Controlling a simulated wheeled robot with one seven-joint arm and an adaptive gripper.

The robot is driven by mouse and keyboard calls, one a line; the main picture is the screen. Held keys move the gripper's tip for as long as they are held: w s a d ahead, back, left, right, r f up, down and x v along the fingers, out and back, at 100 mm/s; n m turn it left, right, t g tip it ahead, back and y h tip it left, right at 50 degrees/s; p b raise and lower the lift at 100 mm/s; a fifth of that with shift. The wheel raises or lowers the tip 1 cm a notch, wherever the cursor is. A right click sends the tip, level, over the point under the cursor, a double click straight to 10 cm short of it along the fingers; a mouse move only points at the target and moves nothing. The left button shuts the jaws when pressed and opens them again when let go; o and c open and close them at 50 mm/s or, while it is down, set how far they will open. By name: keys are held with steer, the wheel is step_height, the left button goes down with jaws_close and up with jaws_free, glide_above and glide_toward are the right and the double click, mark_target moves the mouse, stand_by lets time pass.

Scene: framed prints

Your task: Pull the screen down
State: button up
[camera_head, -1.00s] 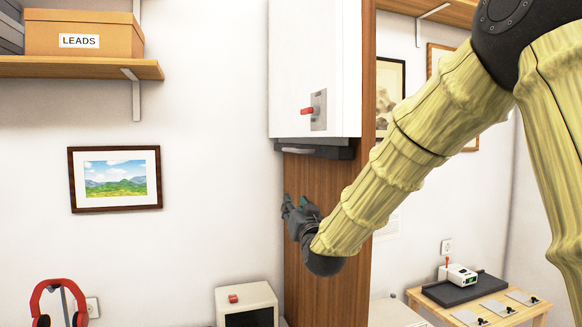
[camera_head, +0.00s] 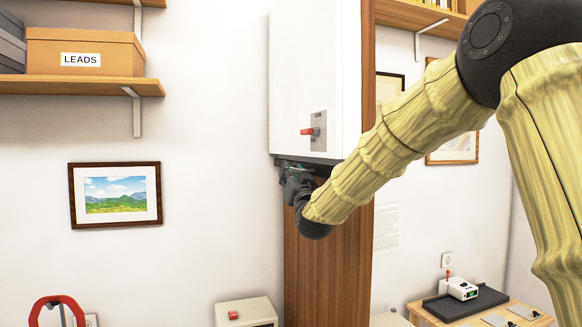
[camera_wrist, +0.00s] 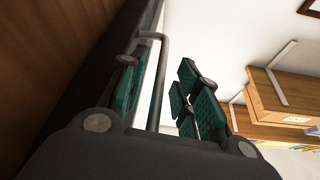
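The screen's dark bottom bar (camera_head: 322,160) sits right under a white wall-mounted housing (camera_head: 300,80), in front of a wooden panel. A thin grey handle belongs to the bar; my gripper mostly hides it in the head view. In the wrist view the handle (camera_wrist: 158,85) runs between my green-padded fingers. My gripper (camera_head: 293,174) is up at the bar's underside. It also shows in the wrist view (camera_wrist: 164,86), open, with fingers on either side of the handle and a gap still visible on the right side.
A red lever on a grey plate (camera_head: 317,131) sits on the housing's front. A shelf (camera_head: 80,87) with a LEADS box (camera_head: 84,50) and a framed landscape (camera_head: 115,195) are to the left. A small cream box (camera_head: 245,312) stands below. A wooden table (camera_head: 520,316) is at lower right.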

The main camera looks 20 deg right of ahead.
steer(key=shift+x, duration=1)
jaws_close()
steer(key=shift+f, duration=0.1)
